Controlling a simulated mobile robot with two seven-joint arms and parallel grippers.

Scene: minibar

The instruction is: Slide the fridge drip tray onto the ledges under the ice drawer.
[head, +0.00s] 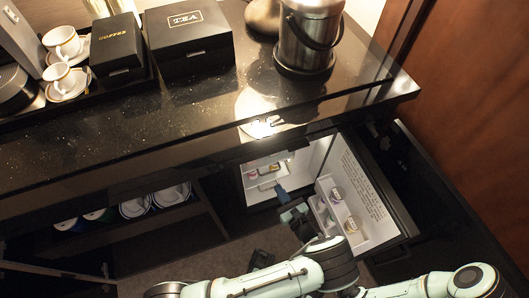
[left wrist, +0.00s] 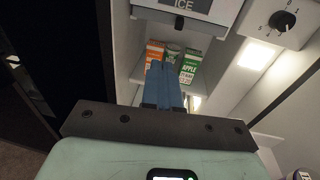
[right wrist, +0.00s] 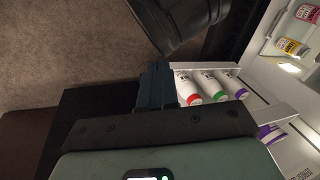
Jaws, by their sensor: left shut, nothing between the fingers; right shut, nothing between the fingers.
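The fridge (head: 262,182) stands open under the counter. Its ice drawer (left wrist: 183,8), white and lettered ICE with a dark handle, shows at the top of the left wrist view. In the left wrist view these fingers (left wrist: 163,70) point at the space below the ice drawer, in front of the cartons. My right gripper (right wrist: 157,72) is shut and empty beside the door shelf; I cannot pick it out in the head view.
Orange and green cartons (left wrist: 190,65) stand inside the fridge below the drawer. A dial (left wrist: 282,20) is at right. The open door (head: 365,200) has shelves with bottles (right wrist: 208,86). The counter (head: 130,125) overhangs the fridge; a dark rounded part fills the right wrist view's top.

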